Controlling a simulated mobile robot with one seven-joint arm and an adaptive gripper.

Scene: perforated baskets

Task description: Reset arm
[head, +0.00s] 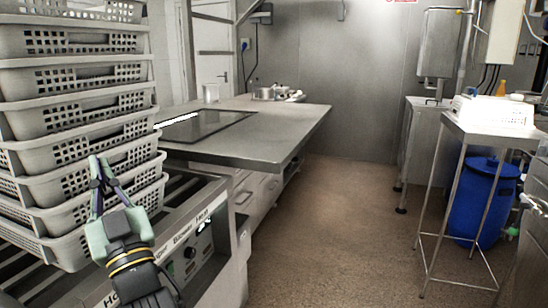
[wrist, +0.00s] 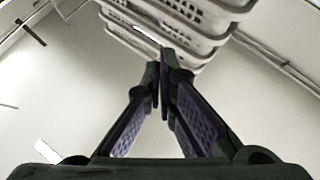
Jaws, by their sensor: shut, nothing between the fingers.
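My gripper (head: 97,166) is at the lower left of the head view, pointing up, with its fingertips together and nothing between them. It shows in front of the stack of grey perforated baskets (head: 62,118). In the wrist view the two dark fingers of my gripper (wrist: 160,58) meet at their tips. The baskets (wrist: 190,48) show beyond the tips at the top of that view. I cannot tell whether the tips touch a basket.
The baskets stand on a slatted metal machine (head: 190,255) with a control panel. A steel counter (head: 280,125) with a dark panel runs behind it. A blue barrel (head: 482,205) and a steel side table (head: 490,130) stand at the right. The brown floor (head: 345,220) between is clear.

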